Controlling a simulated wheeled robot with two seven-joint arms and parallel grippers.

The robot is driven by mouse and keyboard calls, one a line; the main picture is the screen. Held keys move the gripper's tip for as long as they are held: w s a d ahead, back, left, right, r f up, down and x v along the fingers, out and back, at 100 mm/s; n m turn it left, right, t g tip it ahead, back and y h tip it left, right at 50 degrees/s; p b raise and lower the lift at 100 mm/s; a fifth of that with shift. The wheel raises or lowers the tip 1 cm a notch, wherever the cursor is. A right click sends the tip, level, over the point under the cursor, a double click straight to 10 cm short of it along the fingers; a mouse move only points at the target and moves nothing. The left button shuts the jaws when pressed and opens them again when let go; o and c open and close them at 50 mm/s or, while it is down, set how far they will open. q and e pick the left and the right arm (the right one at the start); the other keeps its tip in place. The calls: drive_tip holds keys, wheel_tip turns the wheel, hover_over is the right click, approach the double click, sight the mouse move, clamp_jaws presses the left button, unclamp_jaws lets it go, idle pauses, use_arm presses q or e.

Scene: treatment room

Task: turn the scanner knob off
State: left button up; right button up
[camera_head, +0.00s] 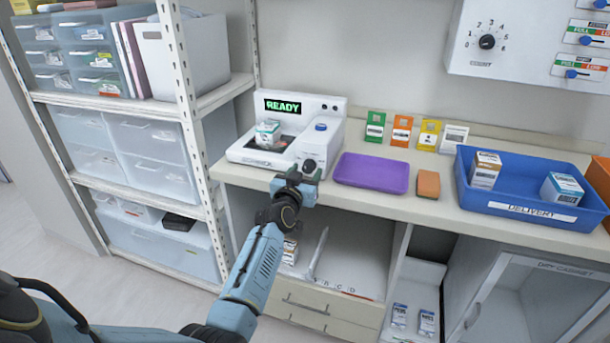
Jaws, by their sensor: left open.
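The white scanner (250,151) stands on the counter, with a green READY on its black display (283,106). A small box (267,133) sits on its tray. A dark scanner knob (309,166) is at the front right of the scanner, and a blue button (321,127) is above it. My left gripper (300,176) is open just in front of the knob, at the counter's front edge. It partly covers the knob's surroundings, and I cannot tell whether it touches the knob. My right gripper is not in view.
A purple tray (371,172) and an orange sponge (428,184) lie right of the scanner. A blue delivery bin (525,207) holds two boxes. Several coloured cards stand behind. A shelf rack (190,110) stands close on the left. A wall panel (520,60) has a dial and sliders.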

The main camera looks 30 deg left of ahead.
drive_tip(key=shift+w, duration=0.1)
use_arm(q)
drive_tip(key=c, duration=1)
drive_tip(key=shift+o, duration=0.2)
drive_tip(key=shift+n, duration=0.3)
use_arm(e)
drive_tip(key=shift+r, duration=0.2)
use_arm(q)
drive_tip(key=shift+n+p, duration=0.45)
drive_tip(key=shift+n, duration=0.15)
drive_tip(key=shift+d+n+p, duration=0.1)
drive_tip(key=shift+n+p, duration=0.3)
drive_tip(key=shift+n, duration=0.8)
drive_tip(key=n, duration=0.2)
drive_tip(key=shift+n, duration=0.4)
drive_tip(key=shift+n+p, duration=0.35)
drive_tip(key=shift+n, duration=0.55)
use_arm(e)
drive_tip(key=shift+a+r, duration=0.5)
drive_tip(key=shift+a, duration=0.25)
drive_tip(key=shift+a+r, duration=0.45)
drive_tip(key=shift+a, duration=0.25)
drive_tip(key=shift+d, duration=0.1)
